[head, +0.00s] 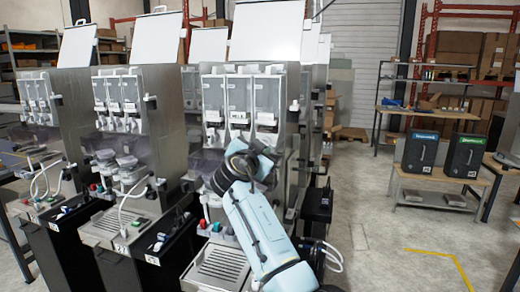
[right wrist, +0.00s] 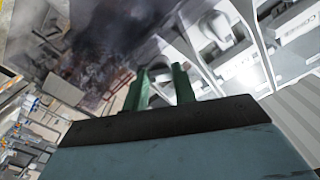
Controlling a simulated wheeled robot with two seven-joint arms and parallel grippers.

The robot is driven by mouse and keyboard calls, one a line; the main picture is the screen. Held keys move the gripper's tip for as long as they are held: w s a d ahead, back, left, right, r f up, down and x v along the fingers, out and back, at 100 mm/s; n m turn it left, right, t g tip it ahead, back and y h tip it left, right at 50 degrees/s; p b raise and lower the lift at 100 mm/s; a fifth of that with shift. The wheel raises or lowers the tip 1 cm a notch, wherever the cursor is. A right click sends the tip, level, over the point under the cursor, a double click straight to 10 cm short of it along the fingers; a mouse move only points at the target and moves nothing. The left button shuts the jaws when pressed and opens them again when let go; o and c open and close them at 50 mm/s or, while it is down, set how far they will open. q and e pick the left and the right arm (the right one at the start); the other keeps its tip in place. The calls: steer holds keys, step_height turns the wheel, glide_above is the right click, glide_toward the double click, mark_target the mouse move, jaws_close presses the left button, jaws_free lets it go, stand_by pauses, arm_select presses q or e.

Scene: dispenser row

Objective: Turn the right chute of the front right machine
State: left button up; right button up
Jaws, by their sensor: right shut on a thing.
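The front right machine (head: 245,75) stands in the middle of the head view, with three clear-fronted canisters side by side. White chutes hang below the left canister (head: 212,100) and the middle canister (head: 238,100). The chute below the right canister (head: 267,97) is mostly hidden behind my right gripper (head: 262,152). My pale blue right arm reaches up from the bottom to that spot. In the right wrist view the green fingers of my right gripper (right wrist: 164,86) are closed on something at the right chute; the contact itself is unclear. My left gripper is not in view.
Similar machines (head: 120,100) stand to the left. A slatted drip tray (head: 217,266) and coloured buttons (head: 215,228) sit below the front right machine. To the right are open floor, a low bench (head: 440,181) with two dark boxes (head: 420,153), and shelving.

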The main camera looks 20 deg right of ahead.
steer(key=shift+n, duration=0.3)
steer(key=shift+s+d+r+n+p, duration=0.1)
steer(key=shift+n+p, duration=1.25)
steer(key=shift+n, duration=2.45)
steer(key=shift+d+r+n+p, duration=0.1)
steer(key=shift+n+p, duration=1.3)
steer(key=shift+n, duration=2.4)
steer(key=shift+s+d+r+n+p, duration=0.1)
steer(key=shift+n+p, duration=1.25)
steer(key=shift+n, duration=2.45)
steer(key=shift+f, duration=0.1)
